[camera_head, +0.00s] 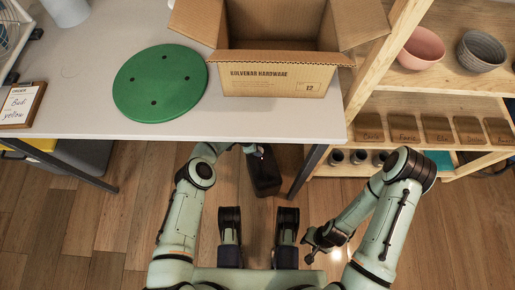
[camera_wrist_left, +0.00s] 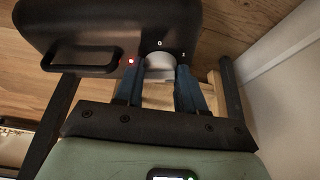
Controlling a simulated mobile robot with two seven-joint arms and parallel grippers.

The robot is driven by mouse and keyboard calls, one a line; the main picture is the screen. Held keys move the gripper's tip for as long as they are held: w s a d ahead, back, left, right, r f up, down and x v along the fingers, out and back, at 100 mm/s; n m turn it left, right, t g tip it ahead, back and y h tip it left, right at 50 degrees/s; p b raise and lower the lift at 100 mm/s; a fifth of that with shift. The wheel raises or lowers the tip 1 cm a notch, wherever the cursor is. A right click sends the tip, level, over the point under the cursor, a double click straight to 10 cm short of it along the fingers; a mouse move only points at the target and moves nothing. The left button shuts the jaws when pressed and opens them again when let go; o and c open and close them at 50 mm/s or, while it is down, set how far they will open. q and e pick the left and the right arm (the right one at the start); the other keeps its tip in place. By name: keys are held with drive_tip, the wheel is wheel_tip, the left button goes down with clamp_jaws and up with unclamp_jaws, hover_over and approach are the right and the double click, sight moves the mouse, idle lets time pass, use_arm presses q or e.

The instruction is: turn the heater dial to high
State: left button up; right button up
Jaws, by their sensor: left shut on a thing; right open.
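The heater (camera_head: 264,180) is a dark box on the floor below the table's front edge. In the left wrist view the black heater body (camera_wrist_left: 95,30) has a handle slot, a lit red light and a pale round dial (camera_wrist_left: 160,62). A "0" mark is above the dial and another small mark is at its upper right, too small to read. My left gripper (camera_wrist_left: 160,75) is shut on the dial, one blue finger on each side; in the head view its fingers are hard to make out. My right gripper (camera_head: 318,246) is open and empty, low over the floor.
The grey table (camera_head: 120,115) overhangs the heater. It carries a green round board (camera_head: 160,85) and an open cardboard box (camera_head: 275,78). A wooden shelf (camera_head: 440,80) with bowls stands at the right, and a table leg (camera_head: 308,172) is close beside the heater.

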use_arm(q)
drive_tip(key=shift+s+d+f+m+g, duration=0.1)
drive_tip(key=shift+m+g, duration=0.2)
drive_tip(key=shift+m, duration=0.4)
drive_tip(key=o, duration=1)
drive_tip(key=shift+o, duration=0.2)
drive_tip(key=shift+r, duration=0.2)
